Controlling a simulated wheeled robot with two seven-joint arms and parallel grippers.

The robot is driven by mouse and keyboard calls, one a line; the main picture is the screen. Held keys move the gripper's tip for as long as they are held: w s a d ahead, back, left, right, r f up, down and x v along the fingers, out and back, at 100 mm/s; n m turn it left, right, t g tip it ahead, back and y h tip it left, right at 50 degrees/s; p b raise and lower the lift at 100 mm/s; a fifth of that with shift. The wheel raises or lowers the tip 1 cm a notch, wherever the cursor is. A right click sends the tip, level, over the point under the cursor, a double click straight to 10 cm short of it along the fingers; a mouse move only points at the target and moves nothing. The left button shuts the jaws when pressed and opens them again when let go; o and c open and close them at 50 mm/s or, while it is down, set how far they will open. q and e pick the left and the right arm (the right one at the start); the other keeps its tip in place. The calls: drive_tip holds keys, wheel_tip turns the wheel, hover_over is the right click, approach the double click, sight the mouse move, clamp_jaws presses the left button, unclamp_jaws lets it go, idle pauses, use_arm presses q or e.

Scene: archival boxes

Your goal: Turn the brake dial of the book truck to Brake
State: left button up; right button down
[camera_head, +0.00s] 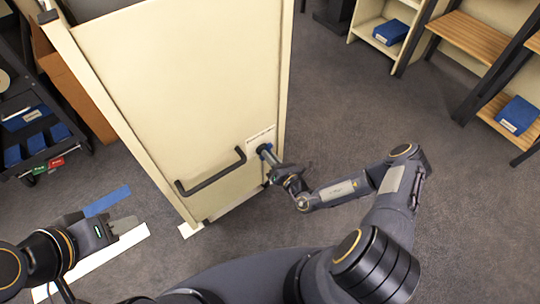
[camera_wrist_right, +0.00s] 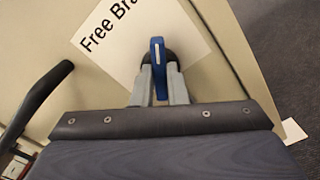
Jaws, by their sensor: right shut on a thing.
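The book truck (camera_head: 185,85) shows a cream end panel with a dark bar handle (camera_head: 210,172). Its brake dial (camera_head: 264,149) is at the panel's lower right, under a white label (camera_head: 262,136). In the right wrist view the label (camera_wrist_right: 150,35) reads "Free Bra…", the rest cut off. The dial's blue lever (camera_wrist_right: 157,60) points up in that view, slanted relative to the label text. My right gripper (camera_wrist_right: 158,88) is shut on the lever, one grey finger on each side. My left gripper (camera_head: 125,229) is apart from the truck at lower left; its finger gap is unclear.
A dark cart (camera_head: 40,125) with blue boxes stands at the left, beside a brown panel (camera_head: 75,80). Shelving (camera_head: 470,40) with blue boxes stands at upper right. White and blue strips (camera_head: 108,200) lie on the floor near my left gripper. Carpet right of the truck is clear.

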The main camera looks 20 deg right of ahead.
drive_tip(key=shift+f, duration=0.1)
idle(0.3)
drive_tip(key=c, duration=1.4)
unclamp_jaws()
drive_tip(key=shift+c, duration=0.2)
drive_tip(key=shift+s, duration=0.1)
drive_tip(key=p+v, duration=0.1)
drive_tip(key=v, duration=0.6)
drive_tip(key=shift+s+d, duration=0.15)
drive_tip(key=shift+s, duration=0.15)
